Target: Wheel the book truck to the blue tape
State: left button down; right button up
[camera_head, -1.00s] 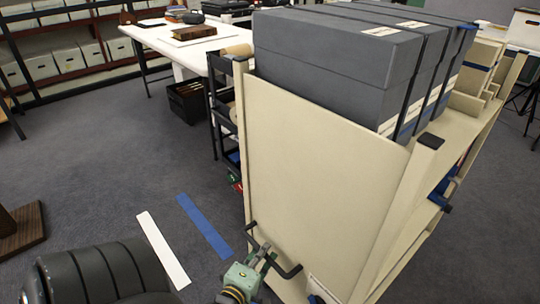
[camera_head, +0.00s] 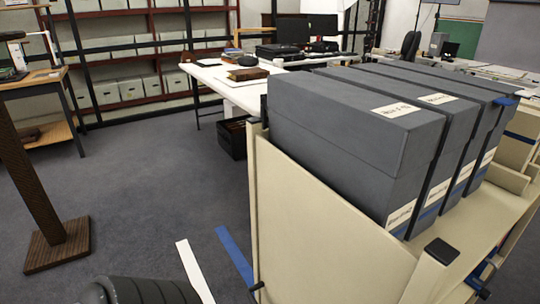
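The cream book truck (camera_head: 320,240) stands close in front of me at the right, with several grey archival boxes (camera_head: 345,120) upright on its top shelf. The blue tape (camera_head: 235,254) is a strip on the carpet just left of the truck's near end; its lower part runs out of view behind the truck. A dark handle end (camera_head: 256,287) shows at the truck's lower left edge. Part of my own arm shows at the bottom left. Neither gripper is visible, so any hold on the handle is hidden.
A white strip (camera_head: 195,272) lies left of the blue tape. A wooden post on a square base (camera_head: 58,246) stands at the left. A white table (camera_head: 225,82) with a black crate (camera_head: 232,138) below is behind the truck. Open carpet lies left of the truck.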

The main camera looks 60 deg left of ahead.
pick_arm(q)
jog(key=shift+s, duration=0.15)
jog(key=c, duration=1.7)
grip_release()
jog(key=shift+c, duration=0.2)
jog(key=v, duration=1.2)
